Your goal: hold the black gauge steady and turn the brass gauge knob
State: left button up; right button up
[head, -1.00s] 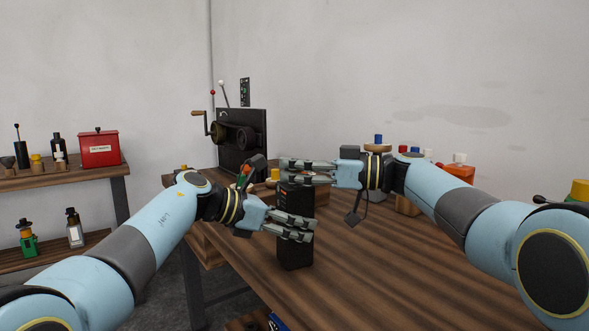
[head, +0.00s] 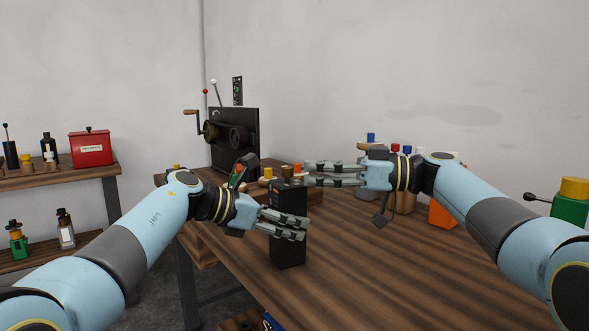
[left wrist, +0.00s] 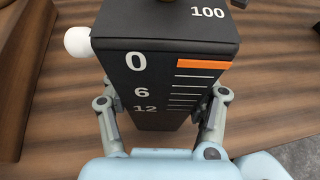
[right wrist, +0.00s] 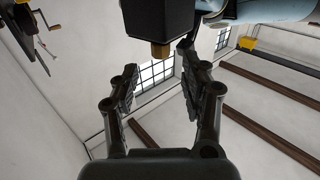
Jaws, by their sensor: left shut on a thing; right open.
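The black gauge (head: 288,248) stands upright on the wooden table in the head view. In the left wrist view the gauge (left wrist: 150,25) shows 0, 6 and 12, an orange bar (left wrist: 204,64) at the 0 line, and a white knob (left wrist: 77,42) on one side. The brass knob (right wrist: 161,50) sits on the gauge's end in the right wrist view. My right gripper (head: 308,174) is open and empty, its fingertips just right of the gauge top; the knob lies between or just beyond them.
A dark machine with a crank (head: 235,135) stands at the back of the table (head: 400,280). Coloured-capped items and an orange block (head: 441,215) sit behind my right arm. A red box (head: 91,148) is on a left shelf. The table front is clear.

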pick_arm(q)
jog(key=shift+f, duration=0.1)
pick_arm(e)
jog(key=v, duration=0.5)
jog(key=shift+d, duration=0.4)
pick_arm(q)
jog(key=o, duration=1.8)
jog(key=shift+d, duration=0.1)
jog(key=shift+c, duration=0.2)
